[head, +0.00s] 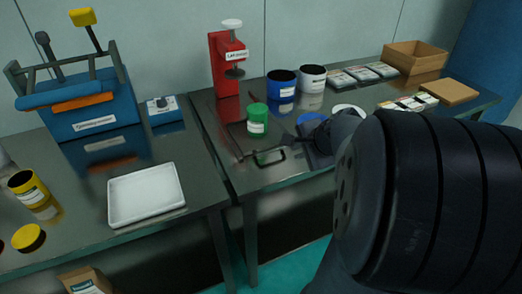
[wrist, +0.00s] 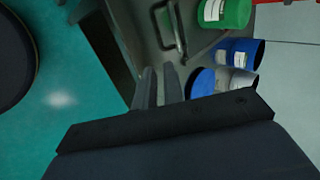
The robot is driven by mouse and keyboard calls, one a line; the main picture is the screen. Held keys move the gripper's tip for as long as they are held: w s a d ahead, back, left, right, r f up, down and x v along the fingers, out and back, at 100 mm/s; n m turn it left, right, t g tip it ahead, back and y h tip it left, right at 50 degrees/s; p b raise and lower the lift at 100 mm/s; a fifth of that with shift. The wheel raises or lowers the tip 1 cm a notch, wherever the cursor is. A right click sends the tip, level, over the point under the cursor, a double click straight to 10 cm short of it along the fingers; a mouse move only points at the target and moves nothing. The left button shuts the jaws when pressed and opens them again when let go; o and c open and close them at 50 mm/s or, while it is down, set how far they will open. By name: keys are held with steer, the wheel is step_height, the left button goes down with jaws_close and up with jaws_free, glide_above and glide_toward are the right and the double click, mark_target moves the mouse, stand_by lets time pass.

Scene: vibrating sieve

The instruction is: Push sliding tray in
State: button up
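A dark metal pull handle (head: 270,156) sits at the front edge of the right table, below the green can. It also shows in the wrist view (wrist: 177,35). I take it to belong to the sliding tray; the tray's body blends into the dark metal and its extent is unclear. My gripper (wrist: 158,72) has two dark fingers pointing up the wrist picture, toward the table's front and close to the handle, with a visible gap to it. The fingers lie close together with nothing seen between them. In the head view my arm hides most of the gripper.
The green can (head: 257,119), blue can (head: 281,88) and white can (head: 312,80) stand behind the handle. A red press (head: 224,66) stands at the back. A white tray (head: 145,194) lies on the left table. Open floor (wrist: 60,100) lies before the tables.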

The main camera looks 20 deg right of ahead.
steer(key=shift+w+f, duration=0.25)
steer(key=shift+f, duration=0.05)
steer(key=shift+c, duration=0.8)
steer(key=b+x, duration=0.1)
steer(key=x, duration=0.8)
steer(key=shift+f, duration=0.1)
jaws_close()
steer(key=shift+w+f, duration=0.15)
steer(key=shift+w, duration=0.95)
steer(key=shift+w+f, duration=0.15)
steer(key=shift+w, duration=0.7)
